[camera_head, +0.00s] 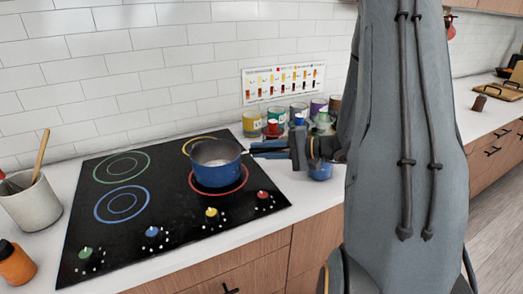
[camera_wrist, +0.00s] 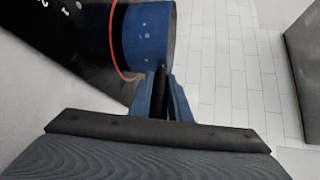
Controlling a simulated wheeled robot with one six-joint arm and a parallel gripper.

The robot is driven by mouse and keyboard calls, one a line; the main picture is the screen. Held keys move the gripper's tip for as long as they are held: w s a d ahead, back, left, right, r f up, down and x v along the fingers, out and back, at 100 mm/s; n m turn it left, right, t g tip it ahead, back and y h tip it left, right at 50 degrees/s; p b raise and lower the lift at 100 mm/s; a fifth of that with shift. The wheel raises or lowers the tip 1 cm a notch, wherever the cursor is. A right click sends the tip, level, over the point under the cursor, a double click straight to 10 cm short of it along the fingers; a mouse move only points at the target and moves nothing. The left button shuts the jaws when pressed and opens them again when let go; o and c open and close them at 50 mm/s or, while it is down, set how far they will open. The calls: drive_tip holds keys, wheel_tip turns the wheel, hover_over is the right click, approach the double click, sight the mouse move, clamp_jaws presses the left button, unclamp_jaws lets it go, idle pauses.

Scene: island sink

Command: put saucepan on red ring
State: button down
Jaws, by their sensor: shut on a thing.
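The blue saucepan (camera_head: 217,170) is upright at the right side of the black cooktop, over the red ring (camera_head: 243,184). The pan covers most of the ring; its red edge shows around the pan's base. I cannot tell whether the pan touches the glass. My gripper (camera_head: 268,149) is to the right of the pan, shut on its handle. In the wrist view the blue pan wall (camera_wrist: 150,38) is just beyond my gripper (camera_wrist: 160,90), with the red ring (camera_wrist: 116,45) curving along its left side. The handle is mostly hidden between the fingers.
The cooktop (camera_head: 100,222) also has a green ring (camera_head: 122,167), a blue ring (camera_head: 122,204) and a yellow ring (camera_head: 188,146), with coloured knobs in front. Several coloured cans (camera_head: 278,115) stand behind my gripper. A utensil crock (camera_head: 32,204) and an orange bottle (camera_head: 14,264) stand at left.

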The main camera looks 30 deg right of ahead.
drive_tip(key=shift+f+b, duration=0.3)
drive_tip(key=shift+f, duration=0.05)
drive_tip(key=c, duration=1.6)
unclamp_jaws()
drive_tip(key=shift+o, duration=0.2)
drive_tip(key=b+v, duration=0.2)
drive_tip(key=v, duration=0.6)
